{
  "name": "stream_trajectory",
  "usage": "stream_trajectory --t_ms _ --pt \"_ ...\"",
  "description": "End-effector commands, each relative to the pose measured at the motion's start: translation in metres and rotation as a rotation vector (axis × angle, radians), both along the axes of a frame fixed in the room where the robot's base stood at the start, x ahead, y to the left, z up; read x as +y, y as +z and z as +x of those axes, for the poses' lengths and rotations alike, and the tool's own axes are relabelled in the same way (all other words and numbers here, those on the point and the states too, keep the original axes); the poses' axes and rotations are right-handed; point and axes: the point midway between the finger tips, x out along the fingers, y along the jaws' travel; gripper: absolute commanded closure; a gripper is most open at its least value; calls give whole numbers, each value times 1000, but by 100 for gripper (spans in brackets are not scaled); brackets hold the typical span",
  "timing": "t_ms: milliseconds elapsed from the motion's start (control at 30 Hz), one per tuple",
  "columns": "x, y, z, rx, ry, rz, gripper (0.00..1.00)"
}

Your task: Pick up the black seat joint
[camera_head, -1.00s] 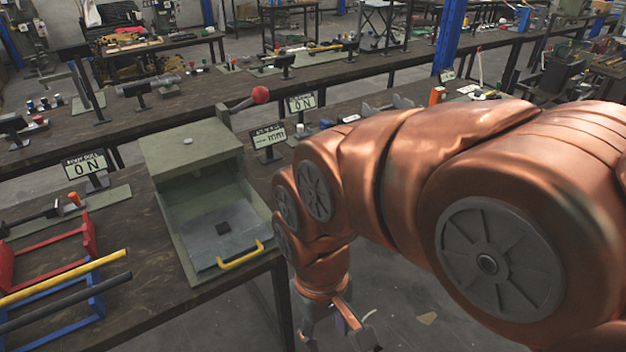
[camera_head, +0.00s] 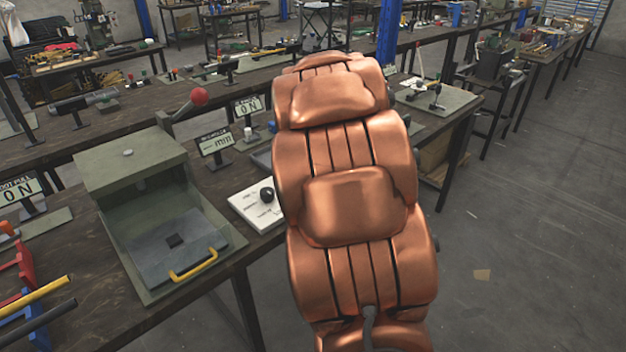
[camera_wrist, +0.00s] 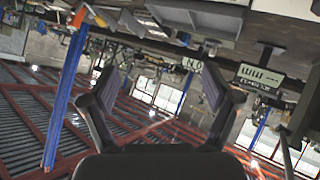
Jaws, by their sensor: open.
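A black rounded piece (camera_head: 267,194) stands on a white printed sheet (camera_head: 243,203) at the bench's front edge, right of the green press. It may be the black seat joint; I cannot confirm it at this size. My arm covers the right side of the sheet. My gripper (camera_wrist: 160,92) is open and empty in the wrist view, with two dark fingers spread apart. It is hidden behind my arm in the head view, so its distance to the black piece cannot be told.
The green press (camera_head: 130,160) has a yellow handle (camera_head: 194,264) and a red ball lever (camera_head: 199,96). Display signs (camera_head: 214,142) stand behind it. Red, yellow and blue racks (camera_head: 30,300) sit at left. Open floor (camera_head: 510,260) lies at right. The wrist view is upside down.

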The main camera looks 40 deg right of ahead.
Motion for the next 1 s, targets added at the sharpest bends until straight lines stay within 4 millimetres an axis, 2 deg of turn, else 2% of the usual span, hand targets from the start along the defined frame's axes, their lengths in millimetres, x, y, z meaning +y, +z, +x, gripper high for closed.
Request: stream_trajectory --t_ms 33,200,333,500,733,1000 --pt "-16 -13 4 -19 27 5 12" --pt "-43 -44 19 -100 164 59 12" --pt "-49 -75 18 -147 272 145 12" --pt "-45 -105 9 -197 379 262 12" --pt "-37 -123 1 -222 439 345 12" --pt "-37 -133 21 -224 443 345 12"
